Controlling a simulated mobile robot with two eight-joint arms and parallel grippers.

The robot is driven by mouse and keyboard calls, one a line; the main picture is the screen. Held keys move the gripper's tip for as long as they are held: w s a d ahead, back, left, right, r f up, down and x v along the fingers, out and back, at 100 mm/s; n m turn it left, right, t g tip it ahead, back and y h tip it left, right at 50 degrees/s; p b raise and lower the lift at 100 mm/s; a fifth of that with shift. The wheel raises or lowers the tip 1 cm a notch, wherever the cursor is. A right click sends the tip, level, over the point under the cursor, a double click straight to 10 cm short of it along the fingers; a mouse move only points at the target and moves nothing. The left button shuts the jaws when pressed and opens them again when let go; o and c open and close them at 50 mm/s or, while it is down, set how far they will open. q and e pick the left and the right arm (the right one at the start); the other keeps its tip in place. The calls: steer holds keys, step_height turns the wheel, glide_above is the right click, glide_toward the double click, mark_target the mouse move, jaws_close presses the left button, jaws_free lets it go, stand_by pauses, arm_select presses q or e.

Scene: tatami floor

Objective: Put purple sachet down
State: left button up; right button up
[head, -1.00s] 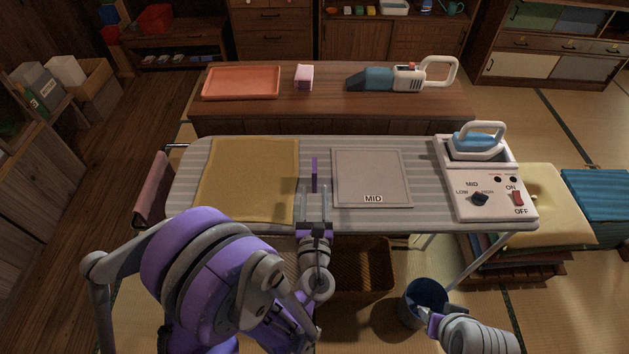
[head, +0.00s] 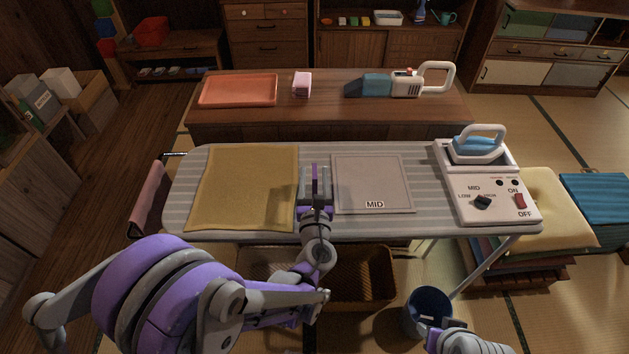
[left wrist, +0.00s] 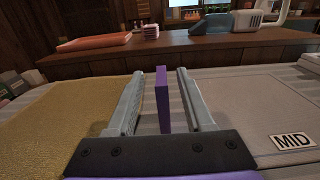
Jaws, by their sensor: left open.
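The purple sachet (head: 315,182) is a thin purple slab standing upright on the striped ironing board, between the yellow cloth and the grey MID pad. My left gripper (head: 315,172) is open around it, one finger on each side. In the left wrist view the sachet (left wrist: 162,98) stands between the open fingers (left wrist: 160,88), with a visible gap on both sides. Its lower end is hidden behind the gripper's palm. My right gripper (head: 445,332) is at the bottom right, beside the blue bin; its finger opening is unclear.
The yellow cloth (head: 243,188) lies left and the MID pad (head: 373,182) right on the ironing board (head: 180,205). The iron (head: 480,146) sits in its white station (head: 485,200).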

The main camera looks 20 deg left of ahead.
mark_target(314, 165)
arm_select(q)
steer(key=x, duration=0.4)
steer(key=shift+w+f, duration=0.15)
steer(key=shift+w, duration=0.1)
steer(key=shift+s, duration=0.1)
jaws_close()
